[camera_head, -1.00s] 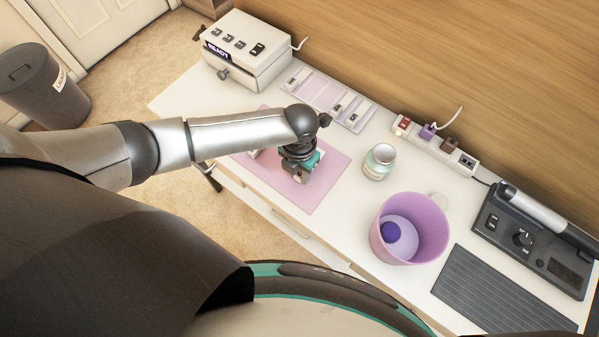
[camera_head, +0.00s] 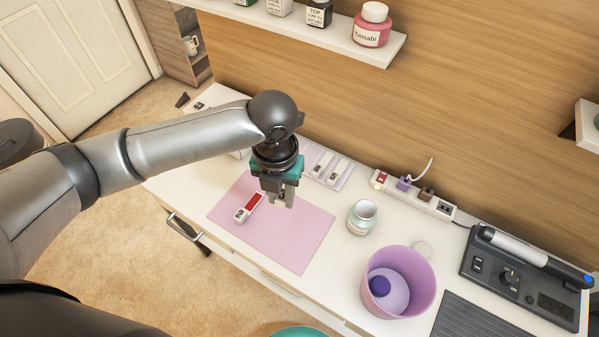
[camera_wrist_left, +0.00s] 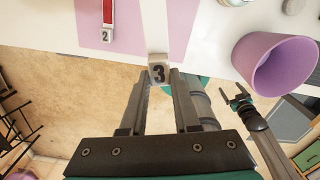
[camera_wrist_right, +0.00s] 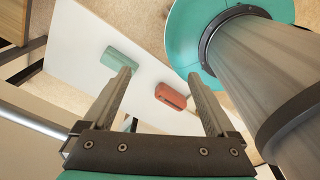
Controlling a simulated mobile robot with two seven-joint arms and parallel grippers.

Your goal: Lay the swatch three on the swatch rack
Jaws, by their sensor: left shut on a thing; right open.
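Swatch three, a small block with a black "3" on its pale end (camera_wrist_left: 158,70), is between the fingertips of my left gripper (camera_head: 281,200) in the left wrist view. My left gripper is shut on it and points down above the pink mat; the swatch is hardly distinguishable in the head view. The swatch rack (camera_head: 343,183) is a pale lilac tray with labelled slots at the back of the desk, behind the gripper and partly hidden by it.
Red swatch two (camera_head: 248,206) lies on the pink mat (camera_head: 300,240). A jar (camera_head: 362,217), a purple bin (camera_head: 425,285), a power strip (camera_head: 420,197) and a dark device (camera_head: 525,280) stand to the right. A shelf (camera_head: 385,50) with bottles hangs above.

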